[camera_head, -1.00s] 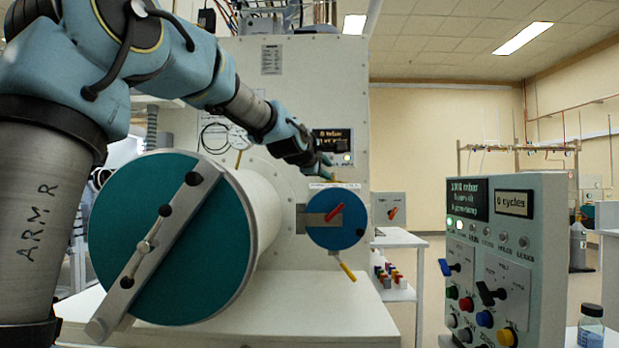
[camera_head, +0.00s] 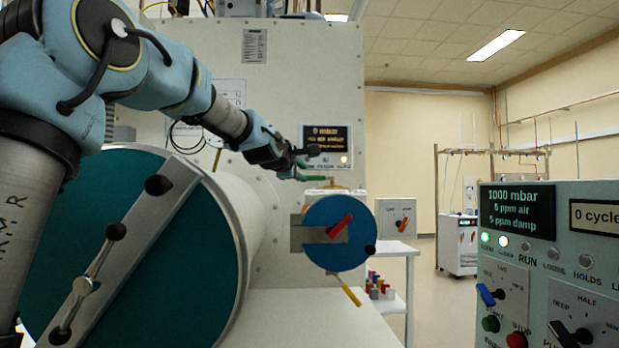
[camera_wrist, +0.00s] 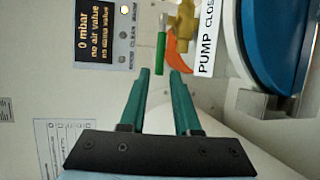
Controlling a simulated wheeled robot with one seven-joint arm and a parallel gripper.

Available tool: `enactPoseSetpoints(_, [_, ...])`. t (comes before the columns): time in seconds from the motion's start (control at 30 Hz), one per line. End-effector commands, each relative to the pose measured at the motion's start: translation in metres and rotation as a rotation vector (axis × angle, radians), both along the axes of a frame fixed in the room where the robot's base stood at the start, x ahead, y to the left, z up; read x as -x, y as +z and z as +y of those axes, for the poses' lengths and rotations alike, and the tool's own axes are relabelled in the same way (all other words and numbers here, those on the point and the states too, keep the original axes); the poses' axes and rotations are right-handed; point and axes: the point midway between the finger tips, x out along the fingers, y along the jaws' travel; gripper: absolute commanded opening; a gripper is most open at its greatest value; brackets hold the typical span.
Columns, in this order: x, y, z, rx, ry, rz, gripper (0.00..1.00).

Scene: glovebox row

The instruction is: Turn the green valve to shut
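The green valve handle (camera_wrist: 161,54) shows in the wrist view as a short upright bar beside a brass valve body (camera_wrist: 185,22). My gripper (camera_wrist: 161,73) has two teal fingers standing apart, with a gap between their tips. The lower end of the handle lies in line with that gap, near the tips; I cannot tell whether they touch. Nothing is seen held. In the head view my gripper (camera_head: 310,166) is in front of the cabinet wall, just below a small display and above the blue round door. The valve is hard to make out there.
An orange-red part (camera_wrist: 178,57) and a "PUMP CLOSE" label (camera_wrist: 207,38) are close to the right fingertip. The blue door (camera_head: 335,258) with a red handle is below. The large teal door (camera_head: 150,270) is at left, a control panel (camera_head: 550,255) at right.

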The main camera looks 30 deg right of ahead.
Motion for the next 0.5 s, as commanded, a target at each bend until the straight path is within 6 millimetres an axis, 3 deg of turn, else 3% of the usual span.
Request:
enactPoseSetpoints(0.3, [-0.038,-0.008,-0.045,-0.002,-0.002,0.000,0.31])
enactPoseSetpoints(0.5, [-0.053,-0.013,-0.059,-0.001,0.000,0.000,0.31])
